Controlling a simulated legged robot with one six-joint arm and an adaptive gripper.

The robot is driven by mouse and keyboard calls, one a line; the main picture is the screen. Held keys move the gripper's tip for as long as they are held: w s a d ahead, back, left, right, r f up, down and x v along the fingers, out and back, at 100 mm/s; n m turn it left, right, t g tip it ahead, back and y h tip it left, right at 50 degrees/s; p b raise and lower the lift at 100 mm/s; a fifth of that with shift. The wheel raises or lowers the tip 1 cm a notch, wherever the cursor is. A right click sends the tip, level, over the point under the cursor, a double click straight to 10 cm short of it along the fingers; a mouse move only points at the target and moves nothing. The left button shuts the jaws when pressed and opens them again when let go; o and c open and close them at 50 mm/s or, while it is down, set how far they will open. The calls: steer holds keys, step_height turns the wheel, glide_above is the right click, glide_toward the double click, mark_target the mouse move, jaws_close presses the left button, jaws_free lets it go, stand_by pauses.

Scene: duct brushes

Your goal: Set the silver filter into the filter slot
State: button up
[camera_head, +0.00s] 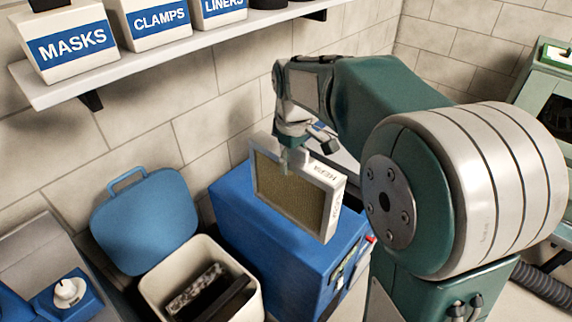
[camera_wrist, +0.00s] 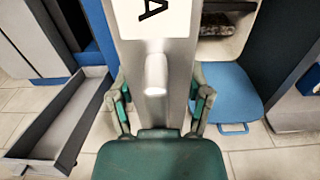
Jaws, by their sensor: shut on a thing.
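The silver filter (camera_head: 290,190) is a flat square panel with a silver frame, a tan mesh face and a lettered white label on its edge. My gripper (camera_head: 297,158) is shut on it at its top and holds it upright, slightly tilted, in front of or above the blue cabinet (camera_head: 236,230). In the wrist view, the fingers of my gripper (camera_wrist: 158,100) close on both sides of the filter (camera_wrist: 178,55), around a small pale knob. I cannot make out the filter slot; the filter and arm hide part of the cabinet.
A cream bin (camera_head: 170,287) with a blue lid (camera_head: 146,222) holds dark items left of the cabinet. A shelf (camera_head: 140,68) with labelled boxes runs above. An open grey tray (camera_wrist: 62,120) shows at left in the wrist view. A green machine (camera_head: 545,95) stands far right.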

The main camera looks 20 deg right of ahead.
steer(key=s+r, duration=0.7)
steer(key=r, duration=0.1)
steer(key=shift+s+d+r, duration=0.15)
steer(key=shift+s, duration=0.2)
steer(key=shift+w, duration=0.1)
